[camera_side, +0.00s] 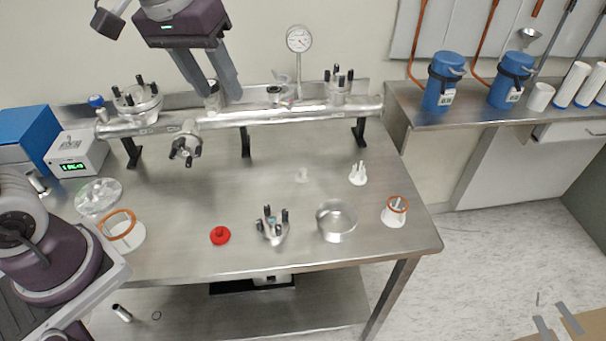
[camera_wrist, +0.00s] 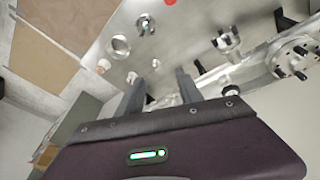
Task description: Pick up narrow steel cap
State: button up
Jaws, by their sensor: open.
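A short, open steel cylinder (camera_side: 336,222) stands on the steel table right of the middle. It looks like the steel cap, but I cannot confirm that it is the narrow one. It also shows as a steel ring in the wrist view (camera_wrist: 121,46), beyond the fingertips and to the left. My gripper (camera_side: 224,98) is open and empty, its fingers pointing down, in front of or above the steel pipe at the back of the table. In the wrist view my gripper (camera_wrist: 159,76) has its two fingers apart. The gripper is well away from the steel cylinder.
The steel pipe (camera_side: 250,117) runs along the back.

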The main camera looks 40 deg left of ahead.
jog(key=w+d+f+n+g, duration=0.1)
jog(key=w+f+n+g, duration=0.1)
jog(key=w+f, duration=0.8)
jog(key=n+g, duration=0.1)
jog(key=n, duration=0.2)
send_near(303, 170)
notch_tip(303, 170, down, 9)
jog(key=shift+w+d+f, duration=0.1)
jog(key=shift+w+d, duration=0.05)
grip_shut()
